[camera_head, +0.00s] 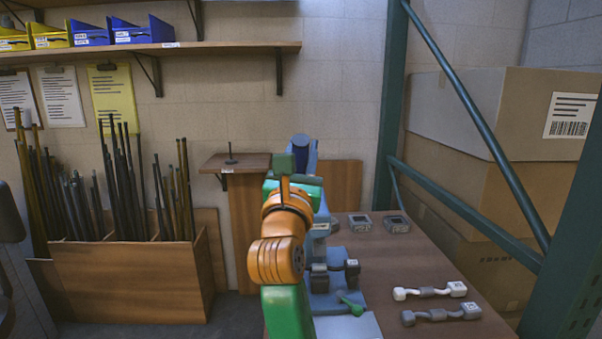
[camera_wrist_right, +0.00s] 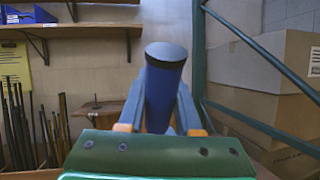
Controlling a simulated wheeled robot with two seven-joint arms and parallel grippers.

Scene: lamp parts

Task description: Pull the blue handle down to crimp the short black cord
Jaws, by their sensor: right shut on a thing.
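In the head view the handle (camera_head: 299,147) shows just above my green and orange right arm, which hides the gripper's fingers and much of the press. A short dark cord piece with black block ends (camera_head: 351,268) sits at the grey-blue press base, partly hidden by my arm. My left gripper is not in view.
A white cord (camera_head: 430,292) and a grey cord (camera_head: 440,314) lie on the brown table (camera_head: 390,262) at right. Two small grey devices (camera_head: 361,223) stand behind. A green lever (camera_head: 350,304) is at the press's front. A teal rack post (camera_head: 393,110) rises at the right.

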